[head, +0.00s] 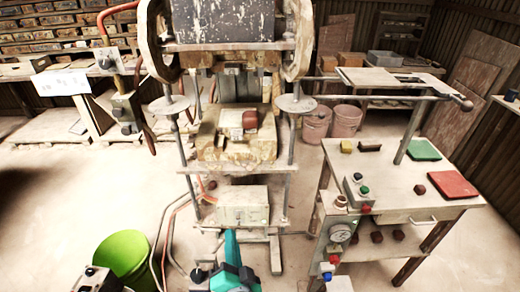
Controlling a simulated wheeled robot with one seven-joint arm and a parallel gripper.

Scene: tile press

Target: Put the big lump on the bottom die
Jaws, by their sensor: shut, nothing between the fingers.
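A reddish-brown lump (250,119), larger looking than the other lumps, rests on top of the press's lower block, the bottom die (236,145), toward its right side. The die is pale and stained, and stands between the two press rods. The dark upper block of the press (224,20) is raised well above it, with a clear gap. A smaller dark red lump (420,189) lies on the right-hand work table. A teal and dark part of my arm shows at the bottom centre, below the press. I cannot make out my gripper's fingers.
The work table (395,200) holds a green pad (423,149), a red pad (453,184), a yellow block (346,146) and control buttons. Several dark lumps sit on its lower shelf. A green bucket (124,258) stands at lower left, near hoses. Open floor lies left of the press.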

